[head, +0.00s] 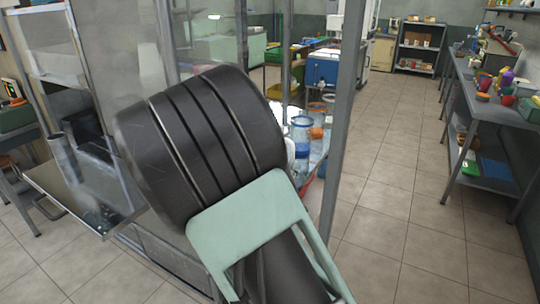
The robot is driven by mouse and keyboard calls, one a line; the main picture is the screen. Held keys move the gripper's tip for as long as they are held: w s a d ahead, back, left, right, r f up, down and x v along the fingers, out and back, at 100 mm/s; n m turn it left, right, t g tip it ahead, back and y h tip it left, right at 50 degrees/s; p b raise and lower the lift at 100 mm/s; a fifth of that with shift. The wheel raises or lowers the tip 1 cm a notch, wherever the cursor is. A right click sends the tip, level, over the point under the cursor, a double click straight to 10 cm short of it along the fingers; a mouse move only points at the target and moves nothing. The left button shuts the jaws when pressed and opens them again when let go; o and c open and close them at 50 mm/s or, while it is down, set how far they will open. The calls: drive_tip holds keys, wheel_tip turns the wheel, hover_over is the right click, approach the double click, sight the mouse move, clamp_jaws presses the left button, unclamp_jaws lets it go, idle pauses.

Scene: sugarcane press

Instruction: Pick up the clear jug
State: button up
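Several clear, blue-tinted containers stand together behind my arm, just left of the grey metal post, in the head view. One clear container with a blue rim (302,130) is upright among them, partly covered by my arm. I cannot tell whether it is the clear jug. My dark, ribbed arm link and pale green bracket fill the middle of the view. My gripper's fingers do not show, so its opening and its distance from the containers cannot be seen.
A grey metal post (345,120) rises just right of the containers. A metal tray (85,195) juts out at left from the framed machine. A long workbench (490,105) with cups and bottles lines the right side. The tiled floor (400,200) between is clear.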

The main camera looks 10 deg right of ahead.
drive_tip(key=x, duration=0.4)
drive_tip(key=shift+w+d, duration=0.1)
drive_tip(key=shift+d, duration=0.15)
drive_tip(key=shift+c, duration=0.3)
clamp_jaws()
drive_tip(key=shift+r, duration=0.1)
